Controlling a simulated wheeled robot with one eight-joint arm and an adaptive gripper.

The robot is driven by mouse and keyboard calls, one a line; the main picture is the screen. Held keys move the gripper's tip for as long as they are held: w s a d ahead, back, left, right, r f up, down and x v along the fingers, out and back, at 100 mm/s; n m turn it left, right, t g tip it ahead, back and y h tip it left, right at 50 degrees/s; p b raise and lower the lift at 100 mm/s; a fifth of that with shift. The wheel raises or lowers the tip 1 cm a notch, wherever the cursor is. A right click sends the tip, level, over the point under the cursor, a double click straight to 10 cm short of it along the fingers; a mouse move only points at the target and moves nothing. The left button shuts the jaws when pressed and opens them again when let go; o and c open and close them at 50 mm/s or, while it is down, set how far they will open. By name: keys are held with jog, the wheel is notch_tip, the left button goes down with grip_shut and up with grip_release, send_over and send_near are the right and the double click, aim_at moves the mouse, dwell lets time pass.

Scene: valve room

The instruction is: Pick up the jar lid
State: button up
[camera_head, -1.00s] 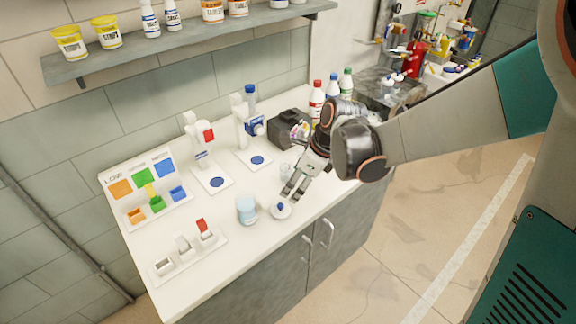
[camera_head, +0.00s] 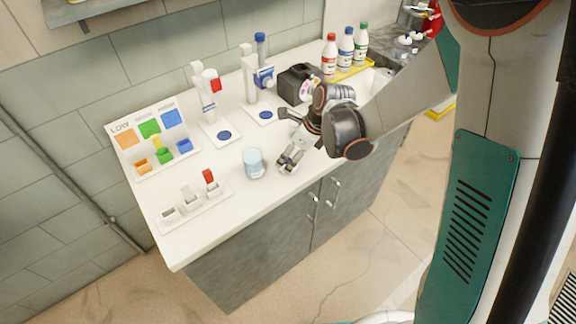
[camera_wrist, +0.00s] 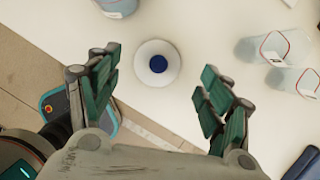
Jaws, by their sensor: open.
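The jar lid (camera_wrist: 142,76) is a white disc with a dark blue knob in its middle. In the wrist view it lies flat on the white counter, between and beyond my two fingers. My gripper (camera_wrist: 158,68) is open, with one finger on each side of the lid and clear space between. In the head view my gripper (camera_head: 289,161) is low over the counter's front edge and hides most or all of the lid. A pale blue glass jar (camera_head: 254,165) stands upright just left of my gripper; its edge shows in the wrist view (camera_wrist: 118,6).
Clear cups (camera_wrist: 262,47) stand right of the lid. Left on the counter (camera_head: 225,205) are a colour sorting board (camera_head: 133,165) and a tray with a red switch (camera_head: 209,178). Two white dispensers (camera_head: 205,100), a black box (camera_head: 298,85) and bottles (camera_head: 329,57) stand behind.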

aim_at(288, 160)
jog(key=b+x, duration=0.1)
jog(key=x, duration=0.3)
jog(key=shift+a, duration=0.2)
jog(key=c, duration=0.9)
